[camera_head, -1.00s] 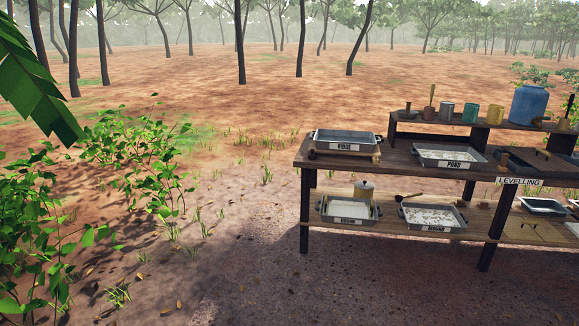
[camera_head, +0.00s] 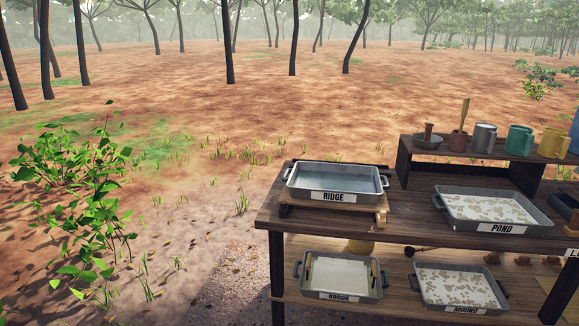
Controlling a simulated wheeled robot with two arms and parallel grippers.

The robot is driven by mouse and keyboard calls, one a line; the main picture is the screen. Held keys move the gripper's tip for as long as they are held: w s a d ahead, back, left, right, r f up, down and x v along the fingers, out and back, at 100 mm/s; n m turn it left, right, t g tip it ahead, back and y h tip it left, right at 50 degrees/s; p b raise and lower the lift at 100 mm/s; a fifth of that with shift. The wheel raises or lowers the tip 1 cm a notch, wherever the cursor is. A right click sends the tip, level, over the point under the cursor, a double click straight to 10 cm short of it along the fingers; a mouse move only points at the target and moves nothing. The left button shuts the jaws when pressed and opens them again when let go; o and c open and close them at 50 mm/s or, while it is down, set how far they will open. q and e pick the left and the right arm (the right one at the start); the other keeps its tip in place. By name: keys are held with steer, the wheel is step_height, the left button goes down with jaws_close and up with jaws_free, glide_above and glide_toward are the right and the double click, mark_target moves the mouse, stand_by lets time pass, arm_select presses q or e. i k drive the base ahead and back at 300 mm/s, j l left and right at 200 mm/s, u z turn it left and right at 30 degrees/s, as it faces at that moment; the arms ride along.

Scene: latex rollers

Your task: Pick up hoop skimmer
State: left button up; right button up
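I cannot pick out a hoop skimmer for certain. A utensil (camera_head: 411,251) with a dark rounded head and a thin handle lies on the lower shelf, behind the MOUND tray (camera_head: 462,309). It is partly hidden by the table top's edge, and I cannot tell whether it is the skimmer. The BROOK tray (camera_head: 342,296) beside it holds a pale sheet and thin wooden sticks. The RIDGE tray (camera_head: 334,196) stands on a wooden stand on the table top, and looks empty. Neither of my grippers is in view.
The dark wooden table (camera_head: 400,221) fills the right side. The POND tray (camera_head: 502,228) holds pale spotted material. A raised shelf (camera_head: 470,157) carries several cups and a mortar (camera_head: 428,140). Leafy bushes (camera_head: 75,180) grow at left. Bare ground lies between the bushes and table.

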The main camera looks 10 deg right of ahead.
mark_target(429, 125)
steer(key=i+l, duration=0.2)
steer(key=l, duration=0.2)
steer(key=i+l, duration=0.2)
steer(key=l, duration=0.15)
steer(key=i+l, duration=0.25)
steer(key=l, duration=0.15)
steer(key=i+l, duration=0.2)
steer(key=l, duration=0.15)
steer(key=i+l, duration=0.2)
steer(key=l, duration=0.2)
steer(key=i+l, duration=0.2)
steer(key=l, duration=0.15)
